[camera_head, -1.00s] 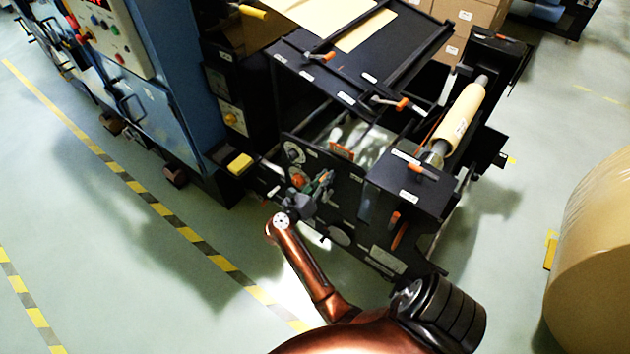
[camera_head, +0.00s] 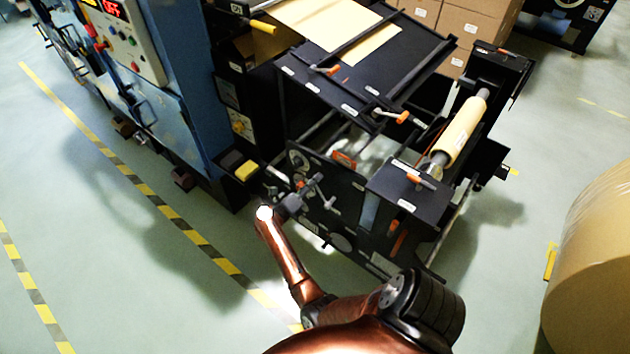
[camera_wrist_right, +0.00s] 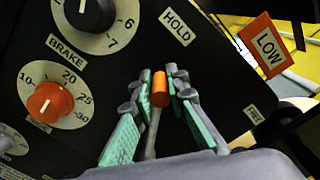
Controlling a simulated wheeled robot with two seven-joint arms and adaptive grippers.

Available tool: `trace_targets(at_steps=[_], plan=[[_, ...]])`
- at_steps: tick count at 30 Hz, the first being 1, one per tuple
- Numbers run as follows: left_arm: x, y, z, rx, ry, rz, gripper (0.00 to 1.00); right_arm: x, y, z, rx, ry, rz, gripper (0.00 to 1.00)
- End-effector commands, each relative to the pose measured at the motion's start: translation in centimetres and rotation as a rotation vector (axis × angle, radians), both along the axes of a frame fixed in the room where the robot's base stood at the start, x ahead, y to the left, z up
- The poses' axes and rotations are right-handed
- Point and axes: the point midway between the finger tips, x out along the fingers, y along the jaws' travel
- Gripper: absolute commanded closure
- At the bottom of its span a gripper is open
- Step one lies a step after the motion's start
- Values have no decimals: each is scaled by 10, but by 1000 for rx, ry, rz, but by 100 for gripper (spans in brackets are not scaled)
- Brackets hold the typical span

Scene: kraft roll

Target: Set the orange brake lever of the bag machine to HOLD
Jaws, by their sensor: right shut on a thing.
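The orange brake lever (camera_wrist_right: 160,88) shows in the right wrist view as an orange cylindrical grip on a grey rod. My right gripper (camera_wrist_right: 161,82) is shut on it, with a green-padded finger on each side. The grip lies below the HOLD label (camera_wrist_right: 176,25) and a little to its left, with black panel between them. The BRAKE label (camera_wrist_right: 66,48) is at the upper left. In the head view my right gripper (camera_head: 312,187) is at the side panel of the bag machine (camera_head: 350,215); the lever is too small to make out there. My left gripper is out of view.
An orange dial knob (camera_wrist_right: 50,102) and a black dial knob (camera_wrist_right: 90,12) lie left of the lever. An orange LOW tag (camera_wrist_right: 268,45) is at the right. A large kraft roll (camera_head: 595,265) stands on the floor at the right.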

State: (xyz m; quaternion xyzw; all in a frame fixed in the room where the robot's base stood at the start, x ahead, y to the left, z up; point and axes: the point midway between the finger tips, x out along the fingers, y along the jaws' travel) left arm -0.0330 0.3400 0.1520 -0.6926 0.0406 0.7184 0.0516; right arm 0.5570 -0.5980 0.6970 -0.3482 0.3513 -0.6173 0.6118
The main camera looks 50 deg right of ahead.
Motion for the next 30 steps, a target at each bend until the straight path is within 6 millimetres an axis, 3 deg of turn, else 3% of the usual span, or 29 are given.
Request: trace_targets(at_steps=[12,13,19,30], plan=[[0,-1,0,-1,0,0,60,1,1,-3,4,11,2,100],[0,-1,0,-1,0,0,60,1,1,-3,3,11,3,84],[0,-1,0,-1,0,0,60,1,0,-2,2,9,2,71],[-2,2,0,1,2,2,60,1,6,-1,2,6,2,69]])
